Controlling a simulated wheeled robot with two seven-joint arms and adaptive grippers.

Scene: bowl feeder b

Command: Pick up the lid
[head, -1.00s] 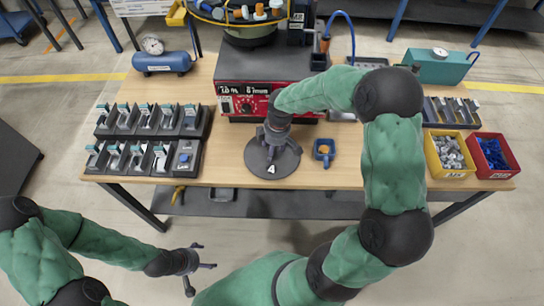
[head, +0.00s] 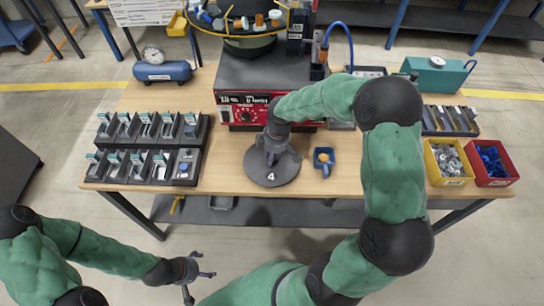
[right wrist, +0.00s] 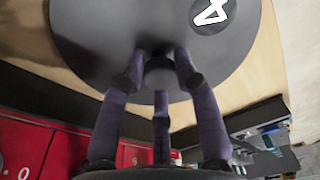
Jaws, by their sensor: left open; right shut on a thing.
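The lid is a dark grey round disc (head: 258,177) with a white "4" label, in front of the red-fronted machine at the bench's front edge. In the right wrist view the lid (right wrist: 105,35) fills the top, with its small knob between my fingers. My right gripper (head: 275,153) is shut on this knob; its fingers also show in the right wrist view (right wrist: 158,75). Whether the lid touches the bench or hangs above it I cannot tell. My left gripper (head: 200,275) is open and empty, low in front of the bench.
The feeder machine (head: 265,75) carries a bowl (head: 250,45) with a ringed tray of parts. Black holders (head: 150,150) stand left. A yellow bin (head: 448,162) and a red bin (head: 492,163) stand at the right end.

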